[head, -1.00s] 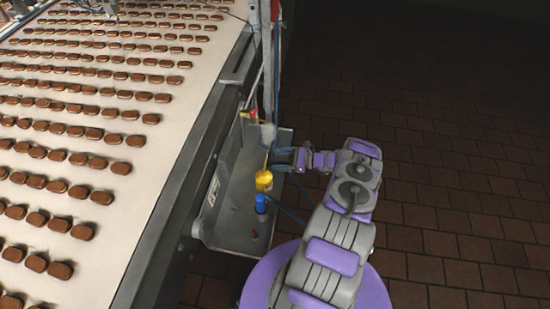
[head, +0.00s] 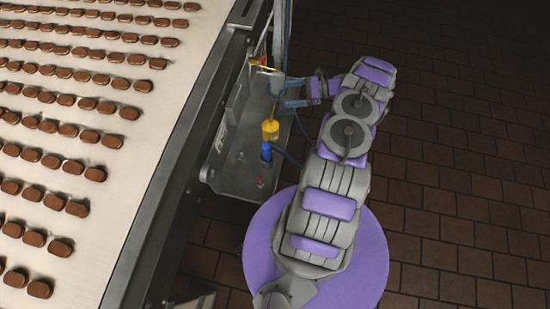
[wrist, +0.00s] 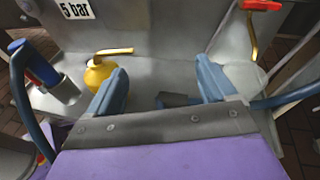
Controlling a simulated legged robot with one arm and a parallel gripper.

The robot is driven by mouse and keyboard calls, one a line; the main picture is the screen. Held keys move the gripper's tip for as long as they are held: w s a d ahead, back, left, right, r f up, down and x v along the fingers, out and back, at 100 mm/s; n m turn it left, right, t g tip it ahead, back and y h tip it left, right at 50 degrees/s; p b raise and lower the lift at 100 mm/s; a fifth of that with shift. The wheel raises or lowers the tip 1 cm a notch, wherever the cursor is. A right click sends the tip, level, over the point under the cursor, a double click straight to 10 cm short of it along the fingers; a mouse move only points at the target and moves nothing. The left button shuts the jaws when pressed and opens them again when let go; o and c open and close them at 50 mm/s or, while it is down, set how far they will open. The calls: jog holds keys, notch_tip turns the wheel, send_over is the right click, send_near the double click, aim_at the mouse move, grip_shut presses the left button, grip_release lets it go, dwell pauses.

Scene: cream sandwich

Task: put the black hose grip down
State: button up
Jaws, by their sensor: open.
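My gripper (head: 286,93) is open, with its two blue fingers apart over the far part of the grey metal shelf (head: 235,182) beside the conveyor. In the wrist view the fingers (wrist: 162,88) stand left and right. A small dark block (wrist: 178,100) shows low between them, partly hidden by my gripper's body. It may be the black hose grip, but I cannot tell for sure, nor whether it touches a finger. In the head view I cannot make out the black hose grip.
A yellow can with a spout (head: 270,130) and a blue-topped cylinder (head: 266,152) stand on the shelf. A red-handled valve (wrist: 262,6) is at the far right in the wrist view. The conveyor (head: 60,165) carries many brown biscuits. Open tiled floor (head: 450,190) lies right.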

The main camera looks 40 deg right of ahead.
jog(key=w+a+r+n+g, duration=0.3)
jog(key=a+r+n+g, duration=0.35)
jog(key=a+r, duration=0.8)
jog(key=s+a+r+n+g+h, duration=0.35)
jog(key=s+a+r+n, duration=0.3)
jog(key=a+r, duration=0.6)
jog(key=s+a+r+n+g+h, duration=0.1)
jog(key=s+a+r+n+h, duration=0.15)
jog(key=s, duration=0.45)
jog(key=s+a+r+n+g+h, duration=0.1)
jog(key=s+a+r+n, duration=0.25)
jog(key=s, duration=0.35)
jog(key=s+n+t+h, duration=0.1)
jog(key=s+n+h, duration=0.4)
jog(key=s, duration=0.9)
jog(key=shift+s+d+r, duration=0.25)
jog(key=shift+s+d, duration=0.1)
jog(key=shift+d, duration=0.05)
jog(key=shift+c, duration=0.5)
